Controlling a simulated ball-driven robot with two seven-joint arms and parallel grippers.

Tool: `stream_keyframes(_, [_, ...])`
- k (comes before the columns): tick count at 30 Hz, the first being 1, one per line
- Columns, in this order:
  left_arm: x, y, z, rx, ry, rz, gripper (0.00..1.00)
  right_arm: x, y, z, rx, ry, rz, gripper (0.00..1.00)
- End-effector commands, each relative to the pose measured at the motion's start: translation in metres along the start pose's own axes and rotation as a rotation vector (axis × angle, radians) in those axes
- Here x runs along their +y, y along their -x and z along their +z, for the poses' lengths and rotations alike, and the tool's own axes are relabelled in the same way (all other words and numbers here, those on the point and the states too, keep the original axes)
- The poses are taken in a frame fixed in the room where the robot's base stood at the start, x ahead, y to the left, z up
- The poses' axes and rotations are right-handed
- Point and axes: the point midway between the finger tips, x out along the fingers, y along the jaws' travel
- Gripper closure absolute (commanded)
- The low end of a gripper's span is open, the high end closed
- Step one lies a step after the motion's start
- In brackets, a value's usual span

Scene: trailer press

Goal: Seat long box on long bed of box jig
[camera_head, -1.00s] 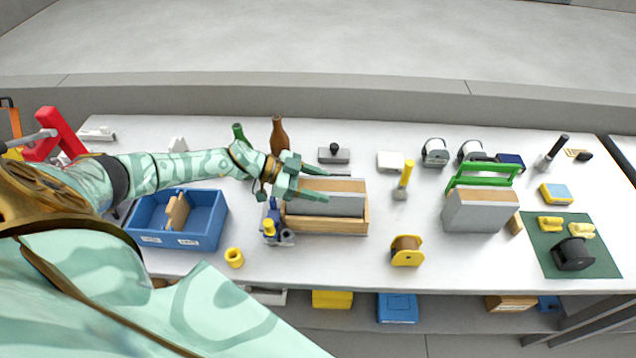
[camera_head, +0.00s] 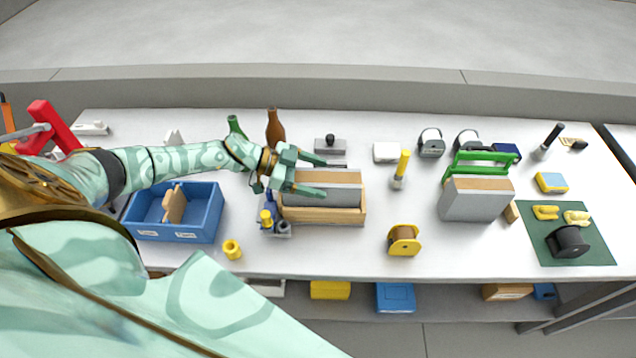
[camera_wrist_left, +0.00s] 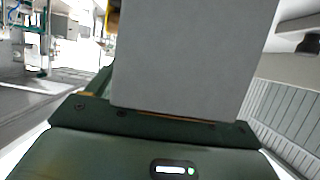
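The long box (camera_head: 332,197), grey-sided with a tan top, sits lengthwise inside the light wooden box jig (camera_head: 335,217) near the table's middle. The jig's front wall hides its lower part, so I cannot see whether it touches the bed. My left gripper (camera_head: 322,177) comes in from the left over the box's left end. One finger is behind the box and one in front, spread wider than the box. In the left wrist view the grey box face (camera_wrist_left: 190,55) stands close before the palm. My right gripper is not in view.
A blue bin (camera_head: 205,225) with a tan piece stands left of the jig.

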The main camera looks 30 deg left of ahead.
Motion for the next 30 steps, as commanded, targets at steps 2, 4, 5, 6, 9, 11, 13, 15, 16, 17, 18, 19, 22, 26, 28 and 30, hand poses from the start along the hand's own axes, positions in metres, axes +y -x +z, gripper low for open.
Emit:
stream_keyframes(2, [0.000,0.000,0.001,-0.001,0.000,0.000,0.20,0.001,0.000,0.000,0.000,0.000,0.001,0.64])
stream_keyframes(4, [0.001,0.000,0.004,-0.008,0.001,0.001,0.20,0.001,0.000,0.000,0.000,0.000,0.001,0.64])
stream_keyframes(5, [0.001,0.000,0.004,-0.008,0.001,0.001,0.20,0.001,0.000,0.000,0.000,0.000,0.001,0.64])
stream_keyframes(6, [0.001,0.001,0.004,-0.008,0.002,0.001,0.20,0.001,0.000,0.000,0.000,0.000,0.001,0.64])
stream_keyframes(9, [0.001,0.008,0.004,-0.009,0.002,0.000,0.20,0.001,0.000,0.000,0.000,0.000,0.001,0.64])
stream_keyframes(11, [0.001,0.017,0.004,-0.008,0.003,0.000,0.20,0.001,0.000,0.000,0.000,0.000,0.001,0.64])
stream_keyframes(13, [0.001,0.032,0.003,-0.009,0.000,-0.001,0.20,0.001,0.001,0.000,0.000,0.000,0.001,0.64])
stream_keyframes(15, [0.001,0.051,0.004,-0.010,0.002,-0.001,0.20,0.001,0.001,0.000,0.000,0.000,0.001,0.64])
stream_keyframes(16, [0.001,0.059,0.004,-0.010,0.001,-0.001,0.20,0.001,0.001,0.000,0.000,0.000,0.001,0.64])
stream_keyframes(17, [0.001,0.068,0.004,-0.010,0.002,-0.001,0.20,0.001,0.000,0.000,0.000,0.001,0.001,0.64])
stream_keyframes(18, [0.001,0.079,0.004,-0.010,0.002,-0.001,0.20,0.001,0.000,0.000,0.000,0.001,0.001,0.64])
stream_keyframes(19, [0.001,0.087,0.003,-0.009,0.001,-0.001,0.20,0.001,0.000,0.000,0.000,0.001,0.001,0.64])
stream_keyframes(22, [0.001,0.113,0.003,-0.008,0.001,0.000,0.20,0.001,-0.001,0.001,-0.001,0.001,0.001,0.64])
stream_keyframes(26, [0.001,0.140,0.002,-0.007,0.000,0.000,0.20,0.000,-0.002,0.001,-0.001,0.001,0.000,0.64])
stream_keyframes(28, [0.001,0.150,0.002,-0.005,0.002,0.000,0.20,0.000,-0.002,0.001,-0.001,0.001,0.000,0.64])
stream_keyframes(30, [0.001,0.157,0.002,-0.004,0.002,0.001,0.20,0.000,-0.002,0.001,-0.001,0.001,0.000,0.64])
